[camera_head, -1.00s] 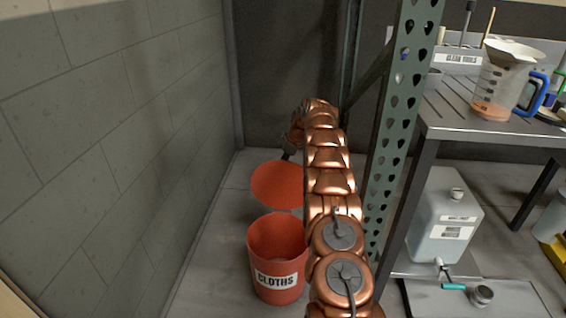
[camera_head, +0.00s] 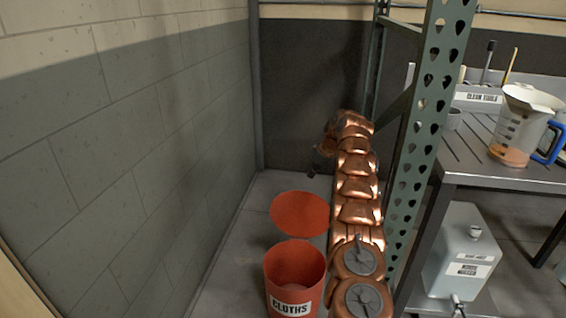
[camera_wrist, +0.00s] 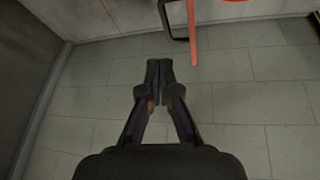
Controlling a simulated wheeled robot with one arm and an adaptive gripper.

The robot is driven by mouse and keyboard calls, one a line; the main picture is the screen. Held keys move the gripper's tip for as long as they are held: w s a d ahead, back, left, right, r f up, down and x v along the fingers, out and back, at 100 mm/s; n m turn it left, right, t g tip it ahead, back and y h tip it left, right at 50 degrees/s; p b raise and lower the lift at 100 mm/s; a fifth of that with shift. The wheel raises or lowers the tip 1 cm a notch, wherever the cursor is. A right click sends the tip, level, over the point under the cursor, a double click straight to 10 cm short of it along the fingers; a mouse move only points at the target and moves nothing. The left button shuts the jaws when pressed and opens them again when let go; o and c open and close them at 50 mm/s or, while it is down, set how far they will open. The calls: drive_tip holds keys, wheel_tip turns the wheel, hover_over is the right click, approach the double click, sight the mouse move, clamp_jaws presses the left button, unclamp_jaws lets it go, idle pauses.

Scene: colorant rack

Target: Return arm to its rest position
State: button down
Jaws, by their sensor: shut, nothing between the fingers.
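My copper-coloured arm reaches away from the camera in the head view, between the grey wall and the green perforated post, bending left at its far end. My gripper (camera_head: 313,174) shows only as a small dark shape there, behind the red disc. In the wrist view my gripper (camera_wrist: 159,68) points at the tiled floor, its two dark fingertips together with nothing between them.
A red bin (camera_head: 295,274) labelled CLOTHS stands left of my arm, with a red disc-like lid (camera_head: 299,214) behind it. The green post (camera_head: 423,130) and a metal bench (camera_head: 500,172) with a measuring jug (camera_head: 515,125) are on the right. A grey wall (camera_head: 150,130) bounds the left.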

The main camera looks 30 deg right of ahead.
drive_tip(key=s+a+r+m+g, duration=0.1)
drive_tip(key=s+a+r, duration=0.35)
drive_tip(key=a, duration=0.55)
drive_tip(key=s+a+r+m+g, duration=0.25)
drive_tip(key=s+a, duration=0.35)
drive_tip(key=a, duration=0.3)
drive_tip(key=s+a+r+m, duration=0.1)
drive_tip(key=s+a+r, duration=0.4)
drive_tip(key=a, duration=0.5)
drive_tip(key=s+a+f+m+g+h, duration=0.1)
drive_tip(key=s+a+f, duration=0.15)
drive_tip(key=s, duration=1.05)
drive_tip(key=s+a+f+m+g, duration=0.1)
drive_tip(key=s+a, duration=0.3)
drive_tip(key=s, duration=0.8)
drive_tip(key=s+a+f+m+g+h, duration=0.15)
drive_tip(key=s+a, duration=0.25)
drive_tip(key=s, duration=0.9)
drive_tip(key=s+p+v, duration=0.3)
drive_tip(key=p+v, duration=0.9)
drive_tip(key=s+d+r+p+v, duration=0.1)
drive_tip(key=s+p+v, duration=0.1)
drive_tip(key=p+v, duration=1)
wheel_tip(320, 180, up, 2)
drive_tip(key=shift+s+d+r+t+y+p, duration=0.1)
drive_tip(key=shift+s+d+t+y+p, duration=0.2)
drive_tip(key=shift+s+d+t+y, duration=0.15)
